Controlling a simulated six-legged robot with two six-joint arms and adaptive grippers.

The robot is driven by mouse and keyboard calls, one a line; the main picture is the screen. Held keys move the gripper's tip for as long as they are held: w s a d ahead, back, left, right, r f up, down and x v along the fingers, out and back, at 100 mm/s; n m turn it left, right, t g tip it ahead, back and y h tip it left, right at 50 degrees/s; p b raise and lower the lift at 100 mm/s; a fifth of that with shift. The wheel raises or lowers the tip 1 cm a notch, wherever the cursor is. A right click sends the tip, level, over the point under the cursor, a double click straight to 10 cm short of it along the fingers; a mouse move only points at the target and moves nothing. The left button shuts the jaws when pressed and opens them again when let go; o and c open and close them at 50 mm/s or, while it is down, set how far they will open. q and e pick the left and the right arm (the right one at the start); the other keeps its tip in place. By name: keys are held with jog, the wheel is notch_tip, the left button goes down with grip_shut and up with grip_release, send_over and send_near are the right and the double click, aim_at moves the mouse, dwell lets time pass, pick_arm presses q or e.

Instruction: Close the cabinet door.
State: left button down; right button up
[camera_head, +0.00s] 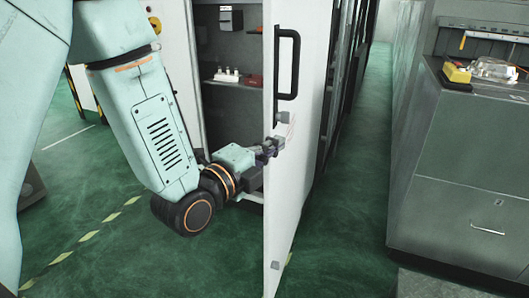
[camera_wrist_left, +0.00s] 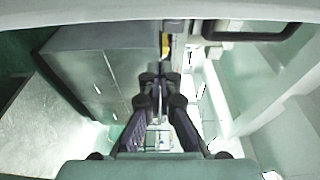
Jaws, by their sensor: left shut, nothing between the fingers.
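The white cabinet door (camera_head: 308,110) stands open, swung out toward me, with its near edge facing the head camera. A black bar handle (camera_head: 289,65) is on its right-hand face; a black handle (camera_wrist_left: 255,35) also shows at the top right of the left wrist view. The cabinet (camera_head: 226,110) is open behind it, with small items on a shelf. My left gripper (camera_head: 279,146) is shut and empty, at the door's near edge below the handle. Its fingertips (camera_wrist_left: 160,82) meet in the wrist view. I cannot tell whether they touch the door. My right gripper is not in view.
A grey metal workbench (camera_head: 460,180) stands at the right, with a yellow object (camera_head: 456,73) on top. Green floor (camera_head: 355,215) is clear between the door and the bench. Dark cabinets (camera_head: 345,70) run back behind the door.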

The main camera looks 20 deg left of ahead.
aim_at(272, 132)
pick_arm(q)
jog(key=w, duration=0.1)
jog(key=w+a, duration=0.1)
jog(key=w, duration=0.3)
jog(key=shift+a+r, duration=0.1)
jog(key=shift+a, duration=0.5)
dwell(0.6)
